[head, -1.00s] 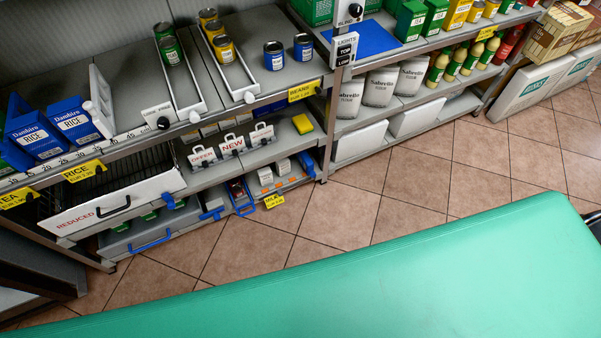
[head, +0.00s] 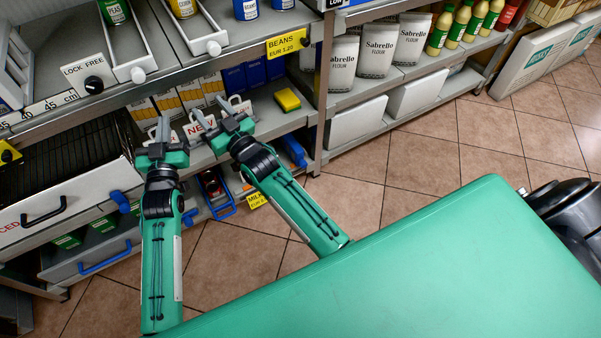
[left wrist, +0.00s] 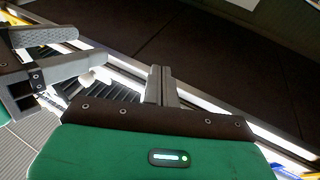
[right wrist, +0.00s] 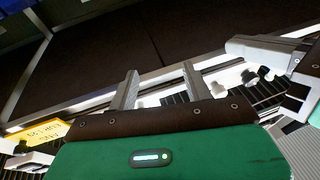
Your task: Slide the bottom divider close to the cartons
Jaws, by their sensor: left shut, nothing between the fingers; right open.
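A bottom divider with a blue loop handle (head: 226,213) stands on the lowest shelf in the head view. The milk cartons beside it are hidden behind my right arm. Just the milk price tag (head: 256,200) shows there. My left gripper (head: 163,130) is shut and empty, raised in front of the middle shelf. My right gripper (head: 216,117) is open and empty beside it, in front of the white signs. Both are above the divider and apart from it. The wrist views show the left fingers (left wrist: 160,86) together and the right fingers (right wrist: 160,88) spread.
A wire drawer with a black handle (head: 44,212) is at left, above a bin with a blue handle (head: 104,257). Orange-and-white cartons (head: 191,94) and a yellow sponge (head: 288,100) are on the middle shelf. The upper shelf edge (head: 150,100) overhangs. Tiled floor is free at right.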

